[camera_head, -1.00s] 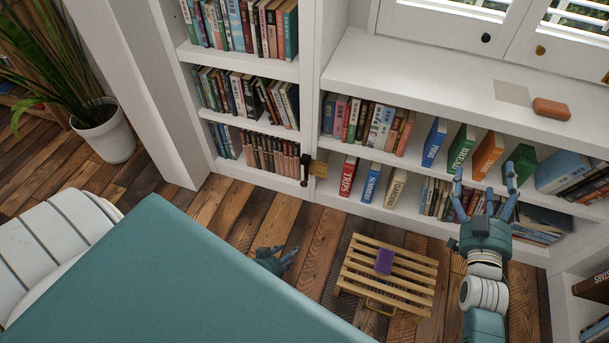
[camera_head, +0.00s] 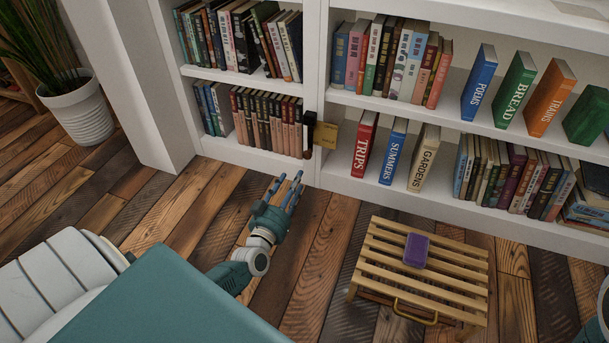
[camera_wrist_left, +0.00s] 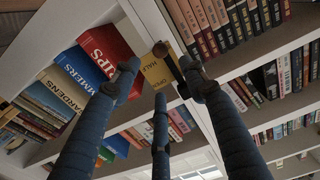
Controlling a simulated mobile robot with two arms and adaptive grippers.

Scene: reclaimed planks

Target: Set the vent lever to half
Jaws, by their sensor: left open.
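The vent lever (camera_head: 307,134) is a small dark handle on the upright between two bookcase sections. A brass label plate (camera_head: 326,135) sits just right of it. In the left wrist view the plate (camera_wrist_left: 160,62) shows lettering that looks like OPEN and HALF, and the dark lever (camera_wrist_left: 171,66) lies beside it. I cannot tell which mark the lever stands at. My left gripper (camera_head: 288,186) is open and empty, below and slightly left of the lever, fingers pointing up toward it. In the left wrist view its fingers (camera_wrist_left: 160,92) spread around the lever's area, apart from it as far as I see.
Shelves hold books, including the red TRIPS book (camera_head: 364,144) right of the plate. A slatted wooden crate (camera_head: 450,263) with a purple block (camera_head: 416,250) stands on the floor at right. A teal surface (camera_head: 160,295) fills the lower left. A potted plant (camera_head: 78,110) stands far left.

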